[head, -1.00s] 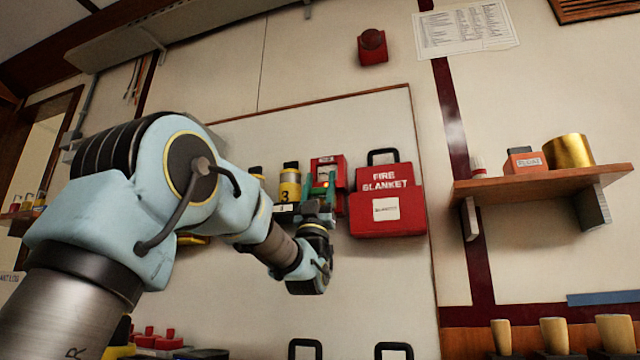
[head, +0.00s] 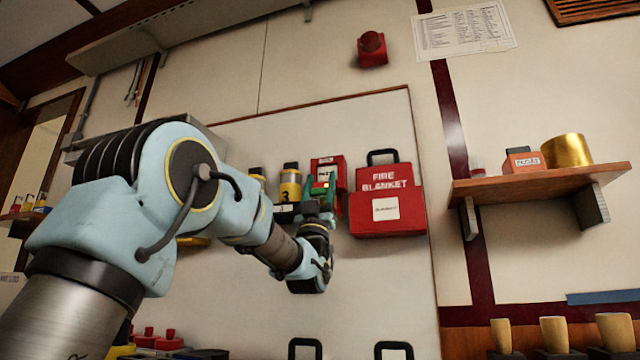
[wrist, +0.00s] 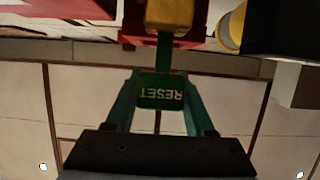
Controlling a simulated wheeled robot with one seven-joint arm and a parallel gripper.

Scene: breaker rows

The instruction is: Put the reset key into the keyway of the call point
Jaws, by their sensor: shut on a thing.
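The red call point (head: 328,165) is mounted on the white wall panel, left of the fire blanket box, and my gripper partly covers it. My gripper (wrist: 160,88) is shut on the reset key (wrist: 160,92), a green tag whose RESET lettering appears upside down in the wrist view. The key's narrow green shank points up in that view and meets a yellow block (wrist: 170,14) in front of a red surface. I cannot tell whether the tip is inside the keyway, which is hidden. In the head view my gripper (head: 319,192) is at the call point's lower front.
The red fire blanket box (head: 388,222) is close on the right. Yellow cylinders with black caps (head: 290,185) stand close on the left. A wooden shelf (head: 540,185) with a gold tin (head: 568,151) is farther right. The panel below my gripper is mostly bare.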

